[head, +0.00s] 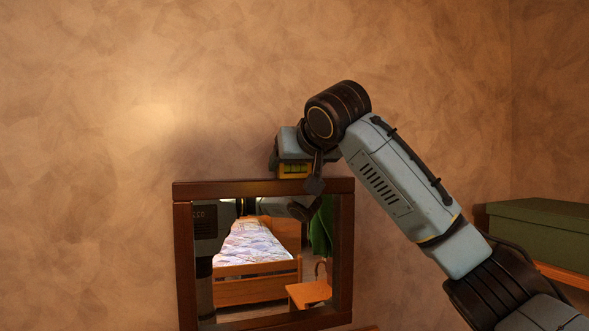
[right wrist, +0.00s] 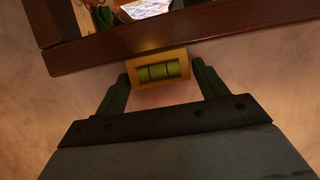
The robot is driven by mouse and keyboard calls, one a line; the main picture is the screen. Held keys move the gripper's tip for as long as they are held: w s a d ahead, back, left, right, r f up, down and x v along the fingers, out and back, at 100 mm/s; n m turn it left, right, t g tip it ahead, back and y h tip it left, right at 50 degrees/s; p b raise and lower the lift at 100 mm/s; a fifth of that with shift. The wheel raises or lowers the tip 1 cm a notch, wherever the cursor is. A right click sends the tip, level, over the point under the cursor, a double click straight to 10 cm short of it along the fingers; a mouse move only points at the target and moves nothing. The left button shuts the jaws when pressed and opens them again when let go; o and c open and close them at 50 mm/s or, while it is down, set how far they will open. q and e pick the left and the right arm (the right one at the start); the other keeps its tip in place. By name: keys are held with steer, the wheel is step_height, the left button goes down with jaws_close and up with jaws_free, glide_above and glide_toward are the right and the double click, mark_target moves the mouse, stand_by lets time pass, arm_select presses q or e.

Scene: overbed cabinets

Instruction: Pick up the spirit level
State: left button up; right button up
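The spirit level (right wrist: 158,71) is a small yellow block with a green vial. In the right wrist view it lies between the two fingertips of my right gripper (right wrist: 160,74), close to both; I cannot tell whether they touch it. In the head view the level (head: 294,171) shows as a yellow patch at the top edge of the mirror frame, just under my right gripper (head: 293,163), which reaches down from above. The right fingers are spread apart. My left gripper is not in view.
A dark wooden framed mirror (head: 184,254) is at the brown wall (head: 90,120); it reflects a bed, a chair and parts of me. A green box (head: 540,236) sits on a wooden surface at the right. The wall left of the mirror is bare.

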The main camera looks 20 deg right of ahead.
steer(key=c, duration=0.7)
steer(key=shift+c, duration=0.3)
steer(key=shift+s+r, duration=0.1)
steer(key=shift+r, duration=0.05)
